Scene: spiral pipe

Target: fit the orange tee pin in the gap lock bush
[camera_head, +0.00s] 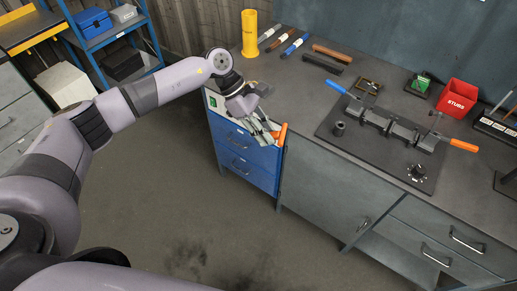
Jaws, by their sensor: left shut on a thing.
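My left gripper (269,131) is over the front left edge of the workbench, above the blue drawer unit. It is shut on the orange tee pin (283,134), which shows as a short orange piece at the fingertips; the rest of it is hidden. A dark fixture (388,126) stands on a black base plate (348,145) to the right, well apart from the gripper. A short dark round bush (339,128) and a black knob-like part (417,172) are on the plate. I cannot tell which part is the gap lock bush. My right gripper is not in view.
The fixture has a blue handle (336,86) and an orange handle (463,145). A red bin (457,98) stands behind it. The bench top between gripper and plate is clear.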

